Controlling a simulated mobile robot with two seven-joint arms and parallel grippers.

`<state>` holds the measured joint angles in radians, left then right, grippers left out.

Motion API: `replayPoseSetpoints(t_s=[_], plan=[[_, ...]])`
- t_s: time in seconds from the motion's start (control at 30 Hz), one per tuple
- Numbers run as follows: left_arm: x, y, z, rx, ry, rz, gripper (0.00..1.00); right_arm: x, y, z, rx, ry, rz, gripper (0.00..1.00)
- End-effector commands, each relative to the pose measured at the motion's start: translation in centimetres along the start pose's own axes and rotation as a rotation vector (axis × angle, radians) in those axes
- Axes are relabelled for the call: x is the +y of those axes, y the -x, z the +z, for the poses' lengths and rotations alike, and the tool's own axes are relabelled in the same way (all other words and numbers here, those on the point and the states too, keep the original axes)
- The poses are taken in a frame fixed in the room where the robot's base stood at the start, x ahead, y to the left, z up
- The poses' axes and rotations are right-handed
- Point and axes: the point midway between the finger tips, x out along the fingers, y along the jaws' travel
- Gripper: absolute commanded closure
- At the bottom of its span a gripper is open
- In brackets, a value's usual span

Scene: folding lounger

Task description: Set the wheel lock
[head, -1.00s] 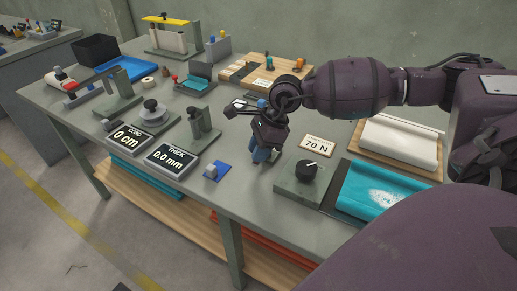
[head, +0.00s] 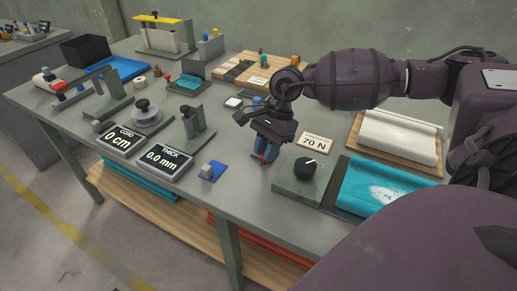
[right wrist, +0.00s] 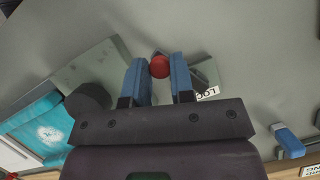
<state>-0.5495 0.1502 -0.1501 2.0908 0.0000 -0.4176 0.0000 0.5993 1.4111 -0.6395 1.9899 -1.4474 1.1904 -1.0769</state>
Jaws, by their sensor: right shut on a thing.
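My right gripper (head: 263,157) points down at the middle of the table, left of the dial box. In the right wrist view its two blue fingers (right wrist: 159,68) are shut on a small round red knob (right wrist: 160,67). A small dark part with a white label (right wrist: 208,94), whose visible letters read "LOC", lies beside the right finger. The rest of the lock is hidden by the gripper. My left gripper is not in view.
A green box with a black dial (head: 305,169) and a "70 N" card (head: 316,143) stand just right of the gripper. A teal sheet (head: 378,188) lies farther right. Two displays (head: 165,160) and a blue piece (head: 212,171) are to the left.

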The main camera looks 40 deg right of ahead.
Motion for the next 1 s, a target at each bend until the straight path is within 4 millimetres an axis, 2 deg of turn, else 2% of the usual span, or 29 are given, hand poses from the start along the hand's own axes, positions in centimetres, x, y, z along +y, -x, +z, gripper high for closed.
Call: replayPoseSetpoints(t_s=[0.5, 1.0], plan=[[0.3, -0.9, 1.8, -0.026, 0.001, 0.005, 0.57, 1.0, 0.5, -2.0, 0.001, 0.389, 0.165, 1.00], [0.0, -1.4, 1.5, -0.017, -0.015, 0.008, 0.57, 1.2, 1.0, -2.6, 0.002, 0.526, 0.218, 1.00]])
